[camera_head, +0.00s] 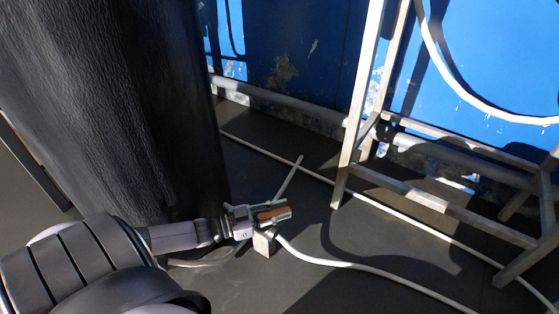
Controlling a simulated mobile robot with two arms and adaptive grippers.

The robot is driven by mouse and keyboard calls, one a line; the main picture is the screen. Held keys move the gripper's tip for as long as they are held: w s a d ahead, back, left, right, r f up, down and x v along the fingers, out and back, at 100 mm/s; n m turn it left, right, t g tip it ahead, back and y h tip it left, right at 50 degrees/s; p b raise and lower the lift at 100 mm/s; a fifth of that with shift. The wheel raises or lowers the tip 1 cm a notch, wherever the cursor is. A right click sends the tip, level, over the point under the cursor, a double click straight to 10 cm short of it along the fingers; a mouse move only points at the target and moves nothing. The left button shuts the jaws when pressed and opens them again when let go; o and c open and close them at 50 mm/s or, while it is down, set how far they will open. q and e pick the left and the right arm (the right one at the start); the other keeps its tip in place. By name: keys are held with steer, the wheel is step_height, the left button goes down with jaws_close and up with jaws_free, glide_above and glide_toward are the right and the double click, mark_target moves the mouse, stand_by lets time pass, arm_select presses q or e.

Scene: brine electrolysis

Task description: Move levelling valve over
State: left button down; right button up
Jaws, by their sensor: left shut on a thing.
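The levelling valve appears to be the small fitting with an orange part (271,213), low in the middle of the camera_head view. My left gripper (266,216) reaches in from the left and is shut on it. The jaws hide much of the fitting. A pale block-like part (264,242) shows just below the jaws. A white hose (345,264) runs from beside this part toward the lower right. A thin grey bar (289,176) slants up behind the gripper. My right gripper is not in view.
A metal frame with legs (436,207) stands on the right. A large black textured body (120,100) fills the upper left. A blue wall (300,45) with a pipe (270,98) along its foot is behind. Another white hose (300,173) crosses the dark floor (330,290).

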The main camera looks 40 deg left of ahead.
mark_target(280, 212)
arm_select(q)
steer(key=shift+s+d, duration=0.1)
steer(key=c, duration=1.4)
jaws_free()
steer(key=shift+c, duration=0.2)
step_height(280, 212, up, 10)
steer(key=shift+c, duration=0.4)
